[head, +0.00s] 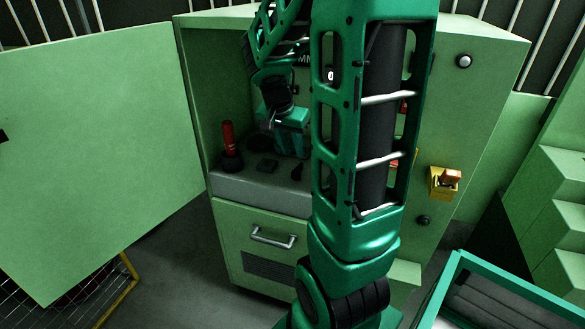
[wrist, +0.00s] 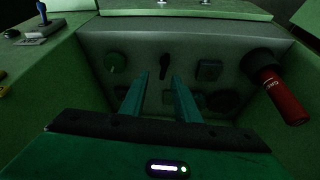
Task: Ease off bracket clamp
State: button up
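My gripper (wrist: 160,76) is open in the wrist view, its two teal fingers spread and pointing at a grey panel. A small black lever (wrist: 164,67) lies just beyond and between the fingertips; I see no contact. In the head view my gripper (head: 288,148) is inside the open cabinet, above the grey panel (head: 255,190), with its fingers partly in shadow. A red handle (head: 228,134) with a black base stands at the panel's left; it also shows at the right in the wrist view (wrist: 284,98). I cannot tell which fitting is the bracket clamp.
The cabinet door (head: 95,150) hangs open at the left. A drawer (head: 265,240) is below the panel. A yellow box (head: 440,186) is on the right side. My arm hides the cabinet's right part.

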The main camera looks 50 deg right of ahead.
aim_at(297, 168)
jog(key=shift+m, duration=0.3)
jog(key=x, duration=0.4)
jog(key=w+x, duration=0.1)
jog(key=x, duration=0.2)
jog(key=d+x, duration=0.1)
jog(key=x, duration=0.3)
jog(key=shift+w+d+f, duration=0.1)
jog(key=shift+w+d, duration=0.05)
jog(key=shift+w, duration=0.1)
jog(key=shift+c, duration=0.6)
grip_shut()
